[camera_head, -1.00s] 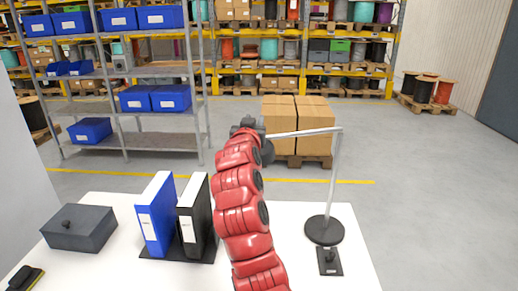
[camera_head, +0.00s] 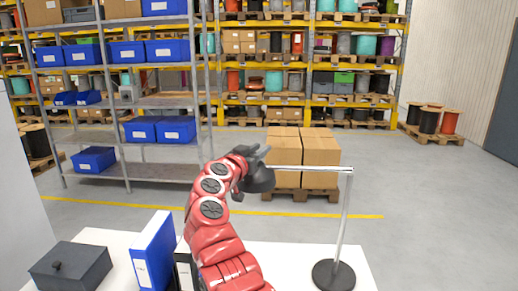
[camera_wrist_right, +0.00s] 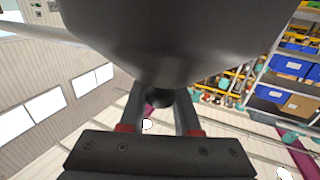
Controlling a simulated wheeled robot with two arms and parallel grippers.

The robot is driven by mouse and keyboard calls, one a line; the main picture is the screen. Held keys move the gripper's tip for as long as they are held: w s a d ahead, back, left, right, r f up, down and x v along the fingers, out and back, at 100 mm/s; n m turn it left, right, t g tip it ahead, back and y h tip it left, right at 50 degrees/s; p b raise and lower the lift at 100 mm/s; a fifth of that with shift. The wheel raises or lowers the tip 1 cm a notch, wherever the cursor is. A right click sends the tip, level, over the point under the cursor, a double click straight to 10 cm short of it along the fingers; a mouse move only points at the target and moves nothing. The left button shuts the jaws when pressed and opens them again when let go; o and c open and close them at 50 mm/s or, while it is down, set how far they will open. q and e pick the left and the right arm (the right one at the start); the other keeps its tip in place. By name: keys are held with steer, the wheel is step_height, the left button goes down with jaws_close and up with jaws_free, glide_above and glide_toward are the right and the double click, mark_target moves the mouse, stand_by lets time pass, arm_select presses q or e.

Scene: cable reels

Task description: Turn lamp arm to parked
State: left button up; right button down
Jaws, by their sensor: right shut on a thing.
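The lamp stands on the white table at the right. It has a round black base (camera_head: 333,275), a thin grey upright post (camera_head: 343,225) and a level lamp arm (camera_head: 312,168) pointing left from the post's top. A dark lamp head (camera_head: 259,179) hangs at the arm's left end. My right gripper (camera_head: 262,151) is at the lamp head. In the right wrist view, its two fingers (camera_wrist_right: 160,110) are shut on a small dark knob (camera_wrist_right: 156,97) below the large grey lamp head (camera_wrist_right: 165,35). My left gripper is not in view.
A blue binder (camera_head: 153,255) and a black binder (camera_head: 184,270) stand left of my right arm. A dark grey box (camera_head: 70,267) sits farther left. Cartons (camera_head: 320,162) on a pallet and shelves (camera_head: 165,172) stand beyond the table.

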steer(key=shift+d+r, duration=0.1)
stand_by(0.5)
steer(key=c, duration=0.9)
jaws_free()
steer(key=shift+w, duration=0.1)
steer(key=shift+o, duration=1.4)
steer(key=shift+w+f, duration=0.25)
steer(key=shift+w, duration=0.05)
steer(key=shift+s+r, duration=0.1)
steer(key=shift+s, duration=0.05)
steer(key=shift+s, duration=0.1)
